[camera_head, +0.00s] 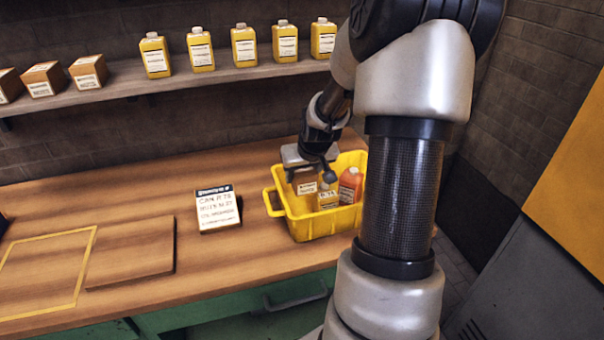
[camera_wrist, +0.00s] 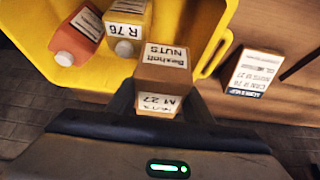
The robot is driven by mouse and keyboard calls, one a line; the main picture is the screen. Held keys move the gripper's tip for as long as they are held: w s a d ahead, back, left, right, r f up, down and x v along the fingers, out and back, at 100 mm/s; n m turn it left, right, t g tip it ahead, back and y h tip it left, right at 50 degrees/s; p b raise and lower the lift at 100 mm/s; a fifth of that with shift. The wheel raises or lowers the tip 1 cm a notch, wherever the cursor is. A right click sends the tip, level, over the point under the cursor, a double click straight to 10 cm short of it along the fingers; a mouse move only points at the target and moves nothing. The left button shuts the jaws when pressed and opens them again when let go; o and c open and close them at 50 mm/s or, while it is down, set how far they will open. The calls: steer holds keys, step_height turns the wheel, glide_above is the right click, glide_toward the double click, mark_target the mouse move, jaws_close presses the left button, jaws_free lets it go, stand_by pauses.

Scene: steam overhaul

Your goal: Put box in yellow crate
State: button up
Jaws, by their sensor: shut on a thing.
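A small brown cardboard box (camera_wrist: 163,72) with white labels, reading "NUTS" and "M 27", is between the fingers of my gripper (camera_wrist: 160,103) in the wrist view. My gripper is shut on it. In the head view the box (camera_head: 306,187) shows below my gripper at the left part of the yellow crate (camera_head: 312,229). The yellow crate also shows in the wrist view (camera_wrist: 205,25), behind the box. Whether the box touches the crate cannot be told. An orange bottle (camera_head: 349,187) and a yellow bottle (camera_head: 328,198) are in the crate. My arm hides the crate's right side.
A white-faced card (camera_head: 217,208) with writing stands on the wooden bench left of the crate. A brown board (camera_head: 132,251) and a yellow-taped outline (camera_head: 45,270) lie farther left. The shelf (camera_head: 220,76) above holds several yellow bottles and several brown boxes.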

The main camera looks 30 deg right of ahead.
steer(key=shift+f, duration=0.45)
steer(key=o, duration=1.3)
